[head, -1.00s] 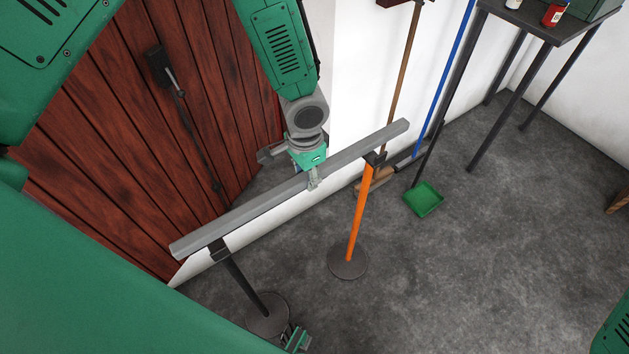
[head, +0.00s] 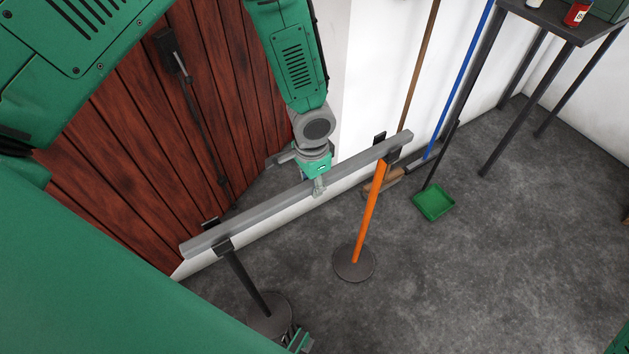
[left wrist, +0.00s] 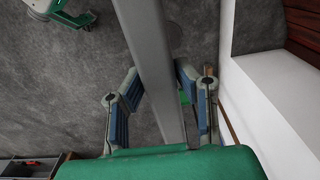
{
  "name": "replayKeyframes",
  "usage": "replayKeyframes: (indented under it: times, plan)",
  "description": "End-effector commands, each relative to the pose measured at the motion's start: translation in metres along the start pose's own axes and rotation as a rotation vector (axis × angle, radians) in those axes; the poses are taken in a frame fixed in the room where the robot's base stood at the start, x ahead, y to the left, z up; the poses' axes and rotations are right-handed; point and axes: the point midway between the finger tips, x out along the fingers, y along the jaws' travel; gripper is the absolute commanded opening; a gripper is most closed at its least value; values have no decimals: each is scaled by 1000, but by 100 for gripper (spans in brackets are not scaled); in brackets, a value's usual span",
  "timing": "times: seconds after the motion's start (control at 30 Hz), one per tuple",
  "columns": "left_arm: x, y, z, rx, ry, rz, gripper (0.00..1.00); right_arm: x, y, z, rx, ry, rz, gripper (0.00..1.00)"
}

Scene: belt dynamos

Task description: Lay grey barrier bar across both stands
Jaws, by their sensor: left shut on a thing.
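The grey barrier bar (head: 255,211) runs diagonally across the head view, near level, over both stands. Its near left end lies at the holder of the dark-post stand (head: 246,281). Its far right end lies at the holder of the orange-post stand (head: 369,215). A black prong shows behind the bar at each holder; whether the bar touches the holder bottoms is hidden. My left gripper (head: 312,182) is shut on the bar near its middle; the left wrist view shows the bar (left wrist: 150,50) between its fingers. My right gripper (head: 299,341) barely shows at the bottom edge, its jaws unclear.
A red plank door (head: 130,140) and white wall stand behind the bar. A green dustpan (head: 433,202), a blue pole (head: 462,70) and a wooden handle (head: 418,60) are by the wall. A dark table (head: 550,20) stands at upper right.

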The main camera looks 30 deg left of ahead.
Motion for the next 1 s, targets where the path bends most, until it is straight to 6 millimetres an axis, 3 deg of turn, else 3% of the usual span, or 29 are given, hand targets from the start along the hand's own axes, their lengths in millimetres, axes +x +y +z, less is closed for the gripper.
replayKeyframes:
  times: [0.23,0.27,0.3,0.33,0.73,1.0]
  plan:
    - [-1,1,-1,0,0,-2,0,0,0,0,0,0,0,40]
    - [-1,1,-1,0,0,-2,33,0,0,0,0,0,0,40]
    - [-1,1,-1,0,0,-2,47,0,0,0,0,0,0,40]
    - [-1,1,-1,0,0,-2,51,0,0,0,0,0,0,40]
    - [-8,0,-2,-1,0,-2,51,-1,0,3,0,3,0,40]
    - [-60,0,-3,0,4,-3,51,-1,-1,3,0,3,0,40]
